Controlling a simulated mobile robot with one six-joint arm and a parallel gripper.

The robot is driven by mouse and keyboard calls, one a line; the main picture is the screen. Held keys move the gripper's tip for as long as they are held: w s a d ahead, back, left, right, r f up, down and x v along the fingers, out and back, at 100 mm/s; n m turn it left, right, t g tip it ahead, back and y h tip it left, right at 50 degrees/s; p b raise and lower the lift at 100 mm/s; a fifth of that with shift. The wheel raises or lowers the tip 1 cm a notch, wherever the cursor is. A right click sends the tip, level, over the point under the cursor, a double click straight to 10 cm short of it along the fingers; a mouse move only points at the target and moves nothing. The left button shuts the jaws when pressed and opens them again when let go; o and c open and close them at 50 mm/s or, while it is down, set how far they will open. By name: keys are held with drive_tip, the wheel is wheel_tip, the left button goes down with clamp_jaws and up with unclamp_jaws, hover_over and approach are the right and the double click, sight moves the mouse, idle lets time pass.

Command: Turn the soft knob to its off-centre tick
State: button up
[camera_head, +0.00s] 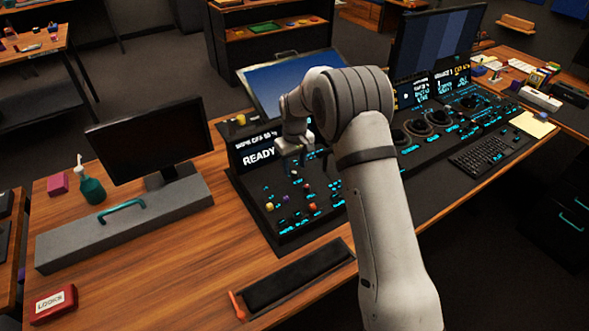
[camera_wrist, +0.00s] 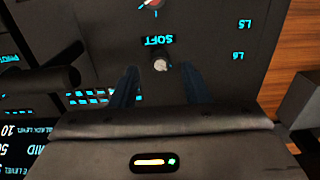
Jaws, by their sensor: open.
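The soft knob (camera_wrist: 161,65) is a small pale knob in the wrist view, with the glowing label SOFT beside it, upside down in this view. My gripper (camera_wrist: 160,72) is open, with one dark finger on each side of the knob in the picture. I cannot tell whether the fingers are level with the knob or above it. In the head view my gripper (camera_head: 308,160) is over the left part of the black control panel (camera_head: 262,205). The soft knob cannot be made out there. The off-centre tick is too small to see.
A red knob (camera_wrist: 153,3) is at the top edge of the wrist view. Labels L5 and L6 lie to the right. A black display reading READY (camera_head: 258,153) stands behind the panel. A grey box with a teal handle (camera_head: 125,222) is left of the panel.

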sight(295, 172)
drive_tip(key=shift+r, duration=2.75)
drive_tip(key=s+d+r+m+t, duration=0.1)
drive_tip(key=s+d+r+m, duration=0.2)
drive_tip(key=s+d+r, duration=1.05)
drive_tip(key=s+d+m, duration=0.2)
drive_tip(key=s, duration=0.9)
drive_tip(key=s+d+m+t, duration=0.1)
drive_tip(key=s+d, duration=0.2)
drive_tip(key=s, duration=0.8)
drive_tip(key=shift+s+m+t, duration=0.25)
drive_tip(key=shift+m+t, duration=0.05)
drive_tip(key=shift+m, duration=0.1)
drive_tip(key=shift+d+r, duration=0.1)
